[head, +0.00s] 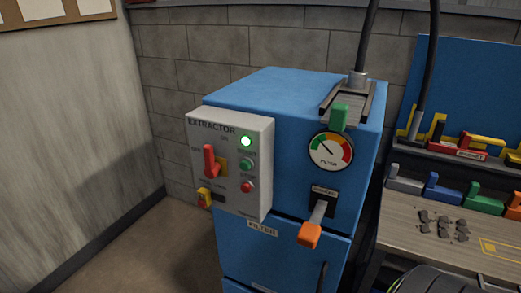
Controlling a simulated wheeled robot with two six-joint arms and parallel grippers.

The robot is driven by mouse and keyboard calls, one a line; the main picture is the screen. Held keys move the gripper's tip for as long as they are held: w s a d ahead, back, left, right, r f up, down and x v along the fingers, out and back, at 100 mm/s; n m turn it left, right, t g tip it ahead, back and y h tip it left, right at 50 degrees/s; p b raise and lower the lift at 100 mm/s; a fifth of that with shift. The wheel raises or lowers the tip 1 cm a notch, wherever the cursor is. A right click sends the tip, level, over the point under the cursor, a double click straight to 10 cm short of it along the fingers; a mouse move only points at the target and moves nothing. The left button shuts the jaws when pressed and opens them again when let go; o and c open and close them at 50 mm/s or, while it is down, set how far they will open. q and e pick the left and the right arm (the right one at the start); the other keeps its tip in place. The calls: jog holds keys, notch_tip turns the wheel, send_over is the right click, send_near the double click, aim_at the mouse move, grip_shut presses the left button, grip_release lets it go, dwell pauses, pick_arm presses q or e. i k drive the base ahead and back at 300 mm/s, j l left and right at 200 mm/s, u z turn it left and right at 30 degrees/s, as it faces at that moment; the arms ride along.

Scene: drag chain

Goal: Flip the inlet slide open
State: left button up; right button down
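The blue extractor cabinet (295,92) stands in the middle of the head view. On its top right is a dark grey slide plate in a rail (350,97), at the foot of a black hose; I take this to be the inlet slide. A green handle (339,117) hangs over the cabinet's front edge at the near end of the plate. Whether the slide is open or shut, I cannot tell. Neither of my grippers is in view.
A grey control box (230,160) with a red lever (210,161) and a lit green lamp juts from the cabinet. A gauge (331,151) and an orange-handled lever (309,234) are below the slide. A workbench (400,225) with dark lumps stands at right.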

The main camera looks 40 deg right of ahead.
aim_at(346, 110)
jog(key=l+z, duration=0.15)
jog(key=z, duration=1.6)
jog(key=i+j, duration=0.05)
